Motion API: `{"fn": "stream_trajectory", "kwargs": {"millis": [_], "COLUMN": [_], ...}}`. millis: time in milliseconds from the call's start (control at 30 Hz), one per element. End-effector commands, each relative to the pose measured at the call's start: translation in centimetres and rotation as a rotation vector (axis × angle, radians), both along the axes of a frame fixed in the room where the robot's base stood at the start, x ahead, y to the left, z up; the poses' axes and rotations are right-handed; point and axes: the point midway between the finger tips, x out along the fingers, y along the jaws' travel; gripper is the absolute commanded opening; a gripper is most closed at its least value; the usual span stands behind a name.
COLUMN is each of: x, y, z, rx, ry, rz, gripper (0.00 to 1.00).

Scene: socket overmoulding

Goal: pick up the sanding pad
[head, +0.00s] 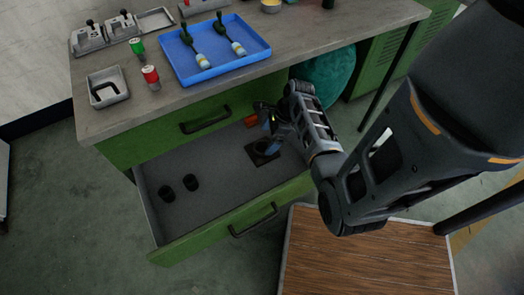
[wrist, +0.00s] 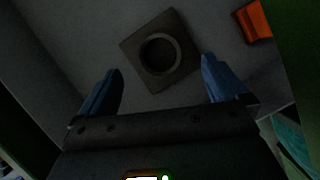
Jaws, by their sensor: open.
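My gripper (wrist: 161,72) is open and empty, its two blue fingers spread wide. In the head view it (head: 269,124) reaches down into the open drawer. A dark square piece with a round ring on it (wrist: 139,66) lies on the drawer floor, below and between the fingers in the wrist view. It also shows in the head view (head: 253,157), partly covered by my gripper. An orange block (wrist: 254,21) lies near the drawer's back, and it shows in the head view (head: 251,121). I cannot tell which of these two is the sanding pad.
Two black cylinders (head: 166,194) (head: 191,182) stand at the drawer's left. The green drawer front (head: 215,228) and side walls surround my gripper. The workbench top (head: 205,99) overhangs the drawer's back and carries a blue tray (head: 215,65). A wooden surface (head: 365,262) is in front.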

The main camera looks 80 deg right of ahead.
Motion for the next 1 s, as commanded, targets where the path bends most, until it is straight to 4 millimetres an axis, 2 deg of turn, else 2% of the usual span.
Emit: {"fn": "stream_trajectory", "kwargs": {"millis": [333, 667, 1000], "x": [1.5, 1.8, 1.8], "y": [0.4, 0.5, 0.5], "z": [-4.3, -4.9, -4.9], "rx": [0.000, -0.003, -0.002], "ry": [0.001, 0.000, 0.000], "rz": [0.002, 0.002, 0.002], "gripper": [0.99, 0.99, 0.68]}}
